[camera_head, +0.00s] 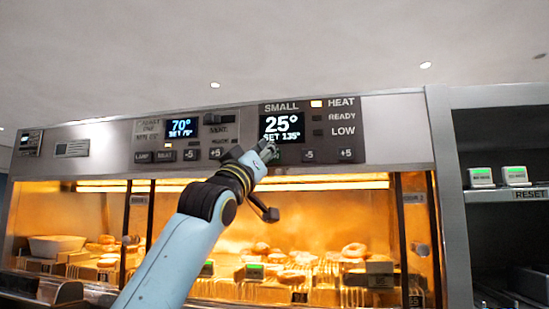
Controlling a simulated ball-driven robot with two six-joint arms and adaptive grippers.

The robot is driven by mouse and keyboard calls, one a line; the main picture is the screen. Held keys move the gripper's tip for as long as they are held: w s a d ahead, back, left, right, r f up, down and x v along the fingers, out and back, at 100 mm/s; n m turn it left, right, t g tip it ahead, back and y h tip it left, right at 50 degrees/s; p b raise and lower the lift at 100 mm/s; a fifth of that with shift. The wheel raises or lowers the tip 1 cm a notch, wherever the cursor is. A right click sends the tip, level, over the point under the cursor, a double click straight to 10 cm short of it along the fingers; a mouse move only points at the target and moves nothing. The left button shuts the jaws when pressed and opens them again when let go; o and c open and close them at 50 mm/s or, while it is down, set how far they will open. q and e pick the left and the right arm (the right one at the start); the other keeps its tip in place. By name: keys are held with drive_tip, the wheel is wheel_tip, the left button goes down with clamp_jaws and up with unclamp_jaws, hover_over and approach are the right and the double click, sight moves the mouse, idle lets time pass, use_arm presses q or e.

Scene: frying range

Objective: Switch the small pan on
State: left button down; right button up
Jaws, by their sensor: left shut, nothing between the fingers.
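The small pan's control panel (310,132), marked SMALL, sits on the metal fascia above the lit cabinet. Its display (282,127) reads 25° and SET 135°. Buttons -5 (309,156) and +5 (346,155) are in the lower row. My left gripper (272,150) is shut and empty, in front of the panel's lower left. It covers what lies there, with a little green showing beside it. I cannot tell whether it touches the panel. My right gripper is not in view.
A second panel (181,127) reading 70° is to the left, with its own buttons below. The glass-fronted warm cabinet (330,220) with buns is underneath. A dark shelf (505,195) with two green-lit boxes is at the right.

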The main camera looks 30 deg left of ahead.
use_arm(q)
drive_tip(key=s, duration=0.2)
drive_tip(key=s+d, duration=0.1)
drive_tip(key=s, duration=0.2)
drive_tip(key=shift+s+d, duration=0.25)
drive_tip(key=shift+s, duration=0.15)
drive_tip(key=shift+f, duration=0.1)
idle(0.4)
